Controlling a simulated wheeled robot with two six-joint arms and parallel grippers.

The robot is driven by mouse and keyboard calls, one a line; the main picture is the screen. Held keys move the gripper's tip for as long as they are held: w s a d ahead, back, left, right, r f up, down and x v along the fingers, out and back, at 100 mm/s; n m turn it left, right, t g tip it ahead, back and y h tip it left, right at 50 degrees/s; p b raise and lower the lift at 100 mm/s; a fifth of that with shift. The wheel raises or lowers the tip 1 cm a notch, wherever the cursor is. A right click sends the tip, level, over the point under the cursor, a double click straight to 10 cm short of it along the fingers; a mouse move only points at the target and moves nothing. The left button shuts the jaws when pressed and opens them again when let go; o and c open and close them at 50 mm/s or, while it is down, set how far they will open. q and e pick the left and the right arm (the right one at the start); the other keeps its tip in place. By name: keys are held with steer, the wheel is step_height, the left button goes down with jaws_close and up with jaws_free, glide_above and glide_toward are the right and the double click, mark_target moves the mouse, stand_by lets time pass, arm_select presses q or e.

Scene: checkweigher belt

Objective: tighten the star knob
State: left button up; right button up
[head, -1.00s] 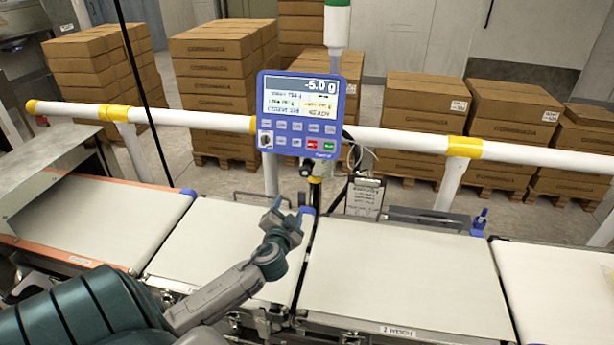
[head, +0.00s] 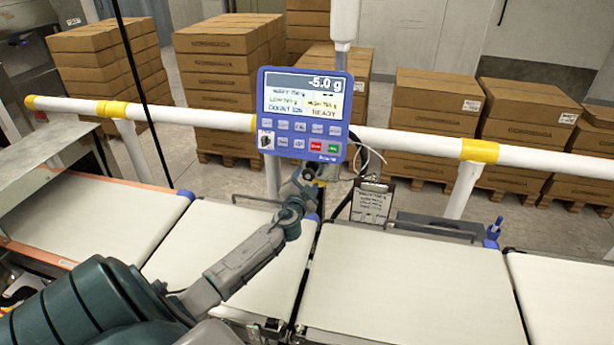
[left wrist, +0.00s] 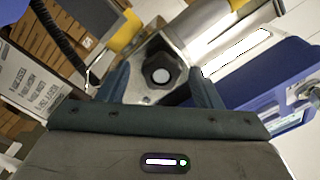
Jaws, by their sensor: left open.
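The star knob (left wrist: 160,72) is black with a pale round centre and sits on a metal bracket in the left wrist view. In the head view a dark knob (head: 309,173) shows just under the blue display unit. My left gripper (head: 305,180) is raised to just below the display. In the left wrist view the left gripper (left wrist: 160,90) is open, with one finger on each side of the knob. I cannot tell whether the fingers touch it. My right gripper is not in view.
The blue display (head: 304,112) reads -5.0 g and stands above the conveyor belts. A white rail (head: 400,142) with yellow joints runs behind it. A clipboard (head: 371,203) hangs right of the post. Pale belts (head: 400,280) lie below, clear of items.

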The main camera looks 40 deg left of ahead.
arm_select(q)
steer(key=shift+w+a+r, duration=0.15)
steer(key=shift+w+a, duration=0.1)
steer(key=shift+w, duration=0.25)
steer(key=c, duration=1)
